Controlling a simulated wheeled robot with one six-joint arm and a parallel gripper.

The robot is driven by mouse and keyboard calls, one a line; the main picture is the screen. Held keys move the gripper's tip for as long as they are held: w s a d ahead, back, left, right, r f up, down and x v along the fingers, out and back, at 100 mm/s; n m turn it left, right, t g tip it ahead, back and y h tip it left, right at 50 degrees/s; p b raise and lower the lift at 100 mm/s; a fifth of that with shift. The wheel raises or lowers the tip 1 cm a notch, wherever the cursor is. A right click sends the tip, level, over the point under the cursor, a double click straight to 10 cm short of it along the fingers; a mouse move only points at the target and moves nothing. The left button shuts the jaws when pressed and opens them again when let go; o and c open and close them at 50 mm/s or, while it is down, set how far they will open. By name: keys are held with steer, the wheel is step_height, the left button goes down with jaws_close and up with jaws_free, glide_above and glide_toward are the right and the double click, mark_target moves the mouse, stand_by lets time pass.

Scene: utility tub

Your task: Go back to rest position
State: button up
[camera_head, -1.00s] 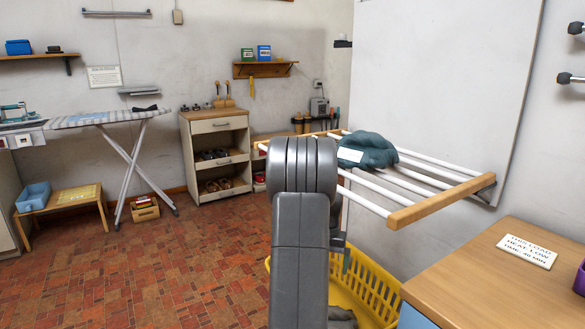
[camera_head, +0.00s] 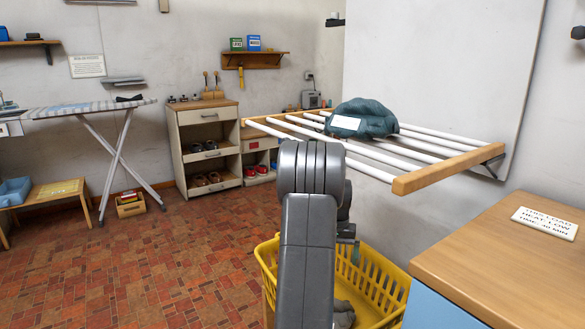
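My arm stands upright in the middle of the head view. My gripper is not clearly seen; the arm's own links hide whatever lies behind them. A dark teal cloth bundle (camera_head: 364,119) with a white label lies on the wall-mounted drying rack (camera_head: 412,184), on its white bars. The rack has wooden end rails and sits behind and to the right of my arm. A yellow basket (camera_head: 385,287) stands on the floor below the rack, partly hidden by my arm, with a grey item (camera_head: 343,314) in it.
A wooden-topped counter (camera_head: 490,262) with a white sign (camera_head: 545,223) is close at the right. An ironing board (camera_head: 88,109), a low bench (camera_head: 45,192) and a shelf cabinet (camera_head: 207,112) stand at the back left. The tiled floor (camera_head: 150,265) at left is clear.

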step_height(320, 180, up, 6)
steer(key=p, duration=0.5)
steer(key=shift+s+a+r, duration=0.25)
steer(key=shift+s+a, duration=0.15)
steer(key=shift+a, duration=0.05)
